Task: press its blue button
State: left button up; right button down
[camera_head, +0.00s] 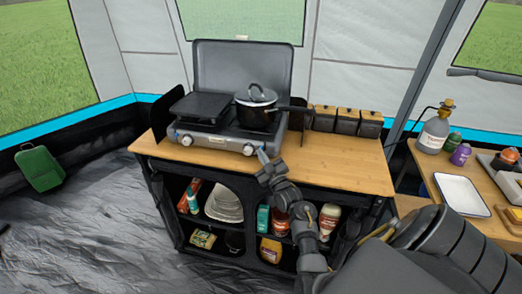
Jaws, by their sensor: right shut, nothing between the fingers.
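A grey camping stove (216,142) with a raised lid stands on a wooden-topped kitchen unit (340,165). Its front has a left knob (187,140) and a right knob (248,149). I cannot make out a blue button on it; any such button is too small or hidden. My right gripper (263,157) is shut and empty. It reaches up from the lower right, close to the stove's front right corner, just right of the right knob. I cannot tell whether it touches the stove. My left gripper is out of view.
A lidded dark pot (256,108) sits on the right burner, its handle pointing right. A black griddle (198,105) covers the left. Several wooden-lidded canisters (347,121) stand behind. A side table at right holds a white tray (462,195) and bottles. The counter's right part is clear.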

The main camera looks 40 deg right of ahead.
jog(key=shift+w+d+r, duration=0.1)
jog(key=shift+w+d, duration=0.05)
jog(key=shift+d, duration=0.15)
dwell(0.5)
jog(key=shift+a, duration=0.1)
jog(key=shift+s+a, duration=0.35)
jog(key=shift+s+a+f, duration=0.1)
jog(key=shift+a+f, duration=0.1)
jog(key=shift+p, duration=0.3)
jog(key=shift+s+a, duration=0.15)
jog(key=shift+a, duration=0.15)
jog(key=s+a+p, duration=0.2)
jog(key=a, duration=0.1)
jog(key=shift+s+a, duration=0.3)
